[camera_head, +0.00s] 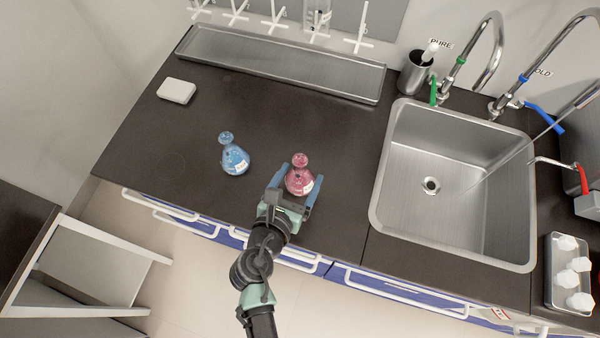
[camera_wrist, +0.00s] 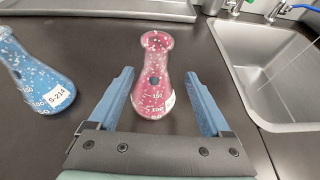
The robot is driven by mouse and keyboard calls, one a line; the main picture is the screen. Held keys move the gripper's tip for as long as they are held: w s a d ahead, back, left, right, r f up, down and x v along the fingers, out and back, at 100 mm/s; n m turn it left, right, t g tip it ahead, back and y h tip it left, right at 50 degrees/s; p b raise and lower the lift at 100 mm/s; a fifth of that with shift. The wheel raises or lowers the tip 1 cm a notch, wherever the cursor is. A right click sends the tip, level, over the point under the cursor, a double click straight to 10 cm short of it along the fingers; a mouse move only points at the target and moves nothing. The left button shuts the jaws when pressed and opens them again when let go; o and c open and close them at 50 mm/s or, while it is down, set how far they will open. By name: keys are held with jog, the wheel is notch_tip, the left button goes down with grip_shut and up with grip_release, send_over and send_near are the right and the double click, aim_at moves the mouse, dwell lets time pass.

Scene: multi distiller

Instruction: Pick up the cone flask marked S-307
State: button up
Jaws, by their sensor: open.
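A cone flask with pink contents (camera_head: 299,177) stands upright on the dark counter. It also shows in the wrist view (camera_wrist: 153,80), where its label is turned to the right side and cannot be read. A cone flask with blue contents (camera_head: 234,158) stands to its left; in the wrist view its label reads S-214 (camera_wrist: 35,75). My gripper (camera_head: 295,192) is open, with its two blue fingers on either side of the pink flask in the wrist view (camera_wrist: 158,95).
A steel sink (camera_head: 440,180) with several taps lies to the right. A long steel tray (camera_head: 280,62) runs along the back wall, and a white block (camera_head: 176,91) lies at the left.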

aim_at(304, 161)
jog(key=shift+a+x, duration=0.15)
jog(key=shift+x, duration=1.2)
jog(key=shift+a+x, duration=0.15)
jog(key=shift+x, duration=1.2)
jog(key=shift+w+r, duration=0.15)
jog(key=shift+r, duration=0.05)
grip_shut()
